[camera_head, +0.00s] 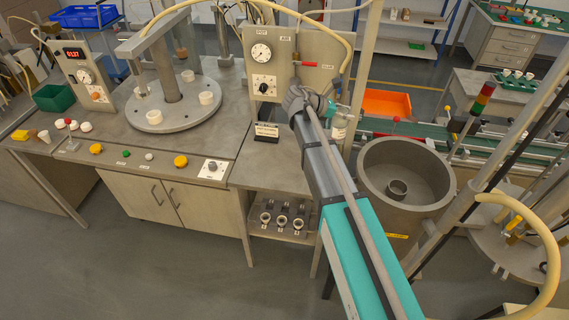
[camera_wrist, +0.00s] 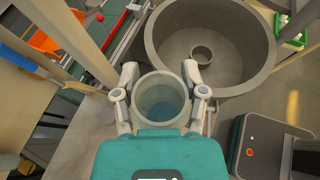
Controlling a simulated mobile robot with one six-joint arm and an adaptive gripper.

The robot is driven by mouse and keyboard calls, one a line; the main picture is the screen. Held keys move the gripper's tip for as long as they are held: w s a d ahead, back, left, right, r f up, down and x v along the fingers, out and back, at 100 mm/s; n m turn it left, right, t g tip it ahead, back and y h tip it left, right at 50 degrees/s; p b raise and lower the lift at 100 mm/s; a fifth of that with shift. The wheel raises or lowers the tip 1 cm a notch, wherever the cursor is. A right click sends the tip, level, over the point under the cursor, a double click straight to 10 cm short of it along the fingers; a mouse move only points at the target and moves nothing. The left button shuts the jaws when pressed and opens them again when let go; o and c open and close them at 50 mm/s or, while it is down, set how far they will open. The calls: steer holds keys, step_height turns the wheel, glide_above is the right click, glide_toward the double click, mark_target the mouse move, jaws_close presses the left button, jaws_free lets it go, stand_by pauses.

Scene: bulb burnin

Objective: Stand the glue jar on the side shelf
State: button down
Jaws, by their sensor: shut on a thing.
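The glue jar (camera_wrist: 160,98) is a pale, see-through round pot with an open top and bluish contents. It sits between the two fingers of my gripper (camera_wrist: 160,72), which is shut on it. In the head view the jar (camera_head: 339,126) shows as a pale pot with a label beyond my gripper (camera_head: 331,108), at the right end of the bench, apparently upright. Whether its base touches anything is hidden. A low shelf (camera_head: 262,232) under the bench's right part holds several small sockets; I cannot tell whether it is the side shelf.
A large grey round bin (camera_head: 405,165) stands right of my arm; it shows close ahead of the jar in the wrist view (camera_wrist: 215,85). A control panel (camera_head: 300,65) stands behind the jar. An orange tray (camera_head: 386,104) and a green conveyor (camera_head: 425,132) lie beyond.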

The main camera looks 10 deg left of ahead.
steer(key=s+a+f+n+t+y+b, duration=0.1)
steer(key=s+a+f+n+t+b, duration=0.1)
steer(key=s+a, duration=0.3)
steer(key=s+a+f+n+t+y+b, duration=0.1)
steer(key=s+a, duration=0.5)
steer(key=a, duration=0.7)
step_height(320, 180, down, 3)
steer(key=n+t+b, duration=0.1)
steer(key=b, duration=0.1)
steer(key=shift+s+a+y+b, duration=0.2)
steer(key=shift+a+y+b, duration=0.1)
steer(key=shift+w+f, duration=0.1)
steer(key=shift+f, duration=0.1)
steer(key=w+d+f+b, duration=0.7)
steer(key=w+f+b, duration=0.2)
steer(key=w, duration=0.2)
steer(key=shift+r, duration=0.1)
steer(key=shift+w+d+f+b, duration=0.15)
steer(key=shift+w+f+b, duration=0.05)
steer(key=shift+f+b, duration=0.85)
steer(key=shift+w+d+f+b, duration=0.1)
steer(key=shift+w+f+b, duration=0.05)
steer(key=shift+f+b, duration=0.85)
